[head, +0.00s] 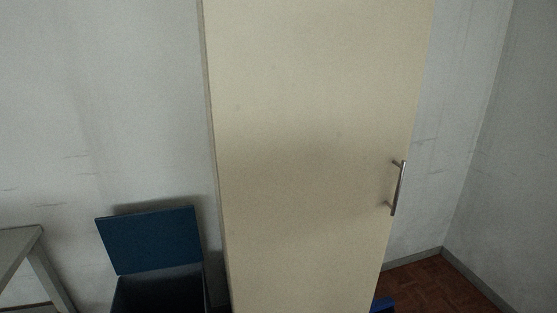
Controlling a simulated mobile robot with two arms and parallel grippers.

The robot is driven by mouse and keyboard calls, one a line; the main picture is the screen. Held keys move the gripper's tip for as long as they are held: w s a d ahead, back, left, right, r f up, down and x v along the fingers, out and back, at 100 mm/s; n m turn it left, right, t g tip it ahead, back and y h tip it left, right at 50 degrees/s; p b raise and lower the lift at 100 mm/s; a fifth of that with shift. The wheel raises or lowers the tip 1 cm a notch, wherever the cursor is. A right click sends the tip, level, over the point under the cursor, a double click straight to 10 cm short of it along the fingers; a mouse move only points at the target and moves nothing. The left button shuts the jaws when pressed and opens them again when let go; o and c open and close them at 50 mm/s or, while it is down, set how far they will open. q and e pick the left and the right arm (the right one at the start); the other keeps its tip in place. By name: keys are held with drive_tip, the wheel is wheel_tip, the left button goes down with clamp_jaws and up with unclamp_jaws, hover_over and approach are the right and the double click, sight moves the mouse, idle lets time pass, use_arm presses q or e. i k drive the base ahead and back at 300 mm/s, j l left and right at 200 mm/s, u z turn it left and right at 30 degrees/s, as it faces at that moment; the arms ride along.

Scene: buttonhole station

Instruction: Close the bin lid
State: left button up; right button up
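A dark blue bin (160,292) stands at the lower left, left of a tall cabinet and against the wall. Its lid (152,240) is open, tilted up and back near the wall. The inside of the bin looks dark, and its lower part is cut off by the bottom edge of the picture. Neither of my grippers shows in the head view.
A tall cream cabinet (315,150) with a shut door and a metal handle (398,188) fills the middle. A grey table (22,250) stands at far left. A blue object (383,304) peeks out at the cabinet's lower right. Parquet floor (430,285) is bare at right.

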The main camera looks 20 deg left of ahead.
sight(141, 242)
drive_tip(key=u, duration=1.55)
